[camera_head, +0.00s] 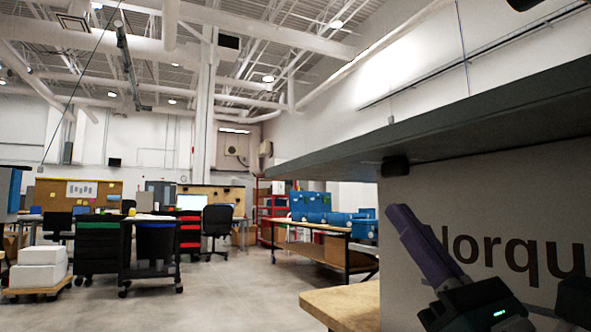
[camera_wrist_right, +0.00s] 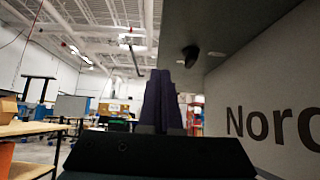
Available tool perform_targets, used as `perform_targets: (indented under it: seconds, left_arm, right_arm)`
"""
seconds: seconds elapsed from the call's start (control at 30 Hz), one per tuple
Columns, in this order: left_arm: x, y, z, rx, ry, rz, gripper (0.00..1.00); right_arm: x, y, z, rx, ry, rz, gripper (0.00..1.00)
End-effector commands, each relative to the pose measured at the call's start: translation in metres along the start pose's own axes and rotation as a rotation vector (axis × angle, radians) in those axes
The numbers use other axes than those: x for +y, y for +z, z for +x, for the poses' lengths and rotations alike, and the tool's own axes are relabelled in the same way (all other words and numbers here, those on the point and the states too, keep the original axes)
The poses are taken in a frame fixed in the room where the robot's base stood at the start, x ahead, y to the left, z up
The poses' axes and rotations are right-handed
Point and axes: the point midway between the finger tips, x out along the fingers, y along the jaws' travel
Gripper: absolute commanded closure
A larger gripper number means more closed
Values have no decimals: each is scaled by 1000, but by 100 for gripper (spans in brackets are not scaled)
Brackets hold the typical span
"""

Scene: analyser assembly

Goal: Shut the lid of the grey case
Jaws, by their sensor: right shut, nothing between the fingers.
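The grey case (camera_head: 397,265) fills the right of the head view, with dark lettering starting "Norqu" on its face. A dark grey panel (camera_head: 450,130) juts out above that face and looks like its raised lid; a small dark knob hangs under it. The case face also shows in the right wrist view (camera_wrist_right: 285,90), under the panel (camera_wrist_right: 232,40). My right gripper (camera_head: 396,212) has purple fingers, shut and empty, in front of the case face and below the panel. Its fingers (camera_wrist_right: 160,77) point up in the right wrist view. My left gripper is out of view.
A wooden tabletop (camera_head: 345,303) lies at the lower right by the case. Farther off are a bench with blue bins (camera_head: 311,205), a dark cart (camera_head: 152,240), an office chair (camera_head: 217,222) and white boxes (camera_head: 40,268). The floor between is open.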

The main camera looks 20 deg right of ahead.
Motion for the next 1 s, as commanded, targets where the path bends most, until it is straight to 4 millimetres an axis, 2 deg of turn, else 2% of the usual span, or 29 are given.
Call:
perform_targets:
  seconds: [0.03,0.1,0.3,0.5,0.87,1.0]
  left_arm:
    - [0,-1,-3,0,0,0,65]
    - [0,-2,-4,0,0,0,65]
    - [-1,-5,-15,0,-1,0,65]
    - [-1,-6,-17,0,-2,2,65]
    - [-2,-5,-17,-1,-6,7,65]
    - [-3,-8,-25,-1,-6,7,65]
  right_arm:
    - [0,2,13,-3,2,-1,100]
    - [0,2,28,-4,1,0,100]
    - [0,20,50,0,1,-1,100]
    - [0,28,58,1,0,1,100]
    - [0,28,58,1,-1,2,100]
    - [0,35,65,0,-7,7,100]
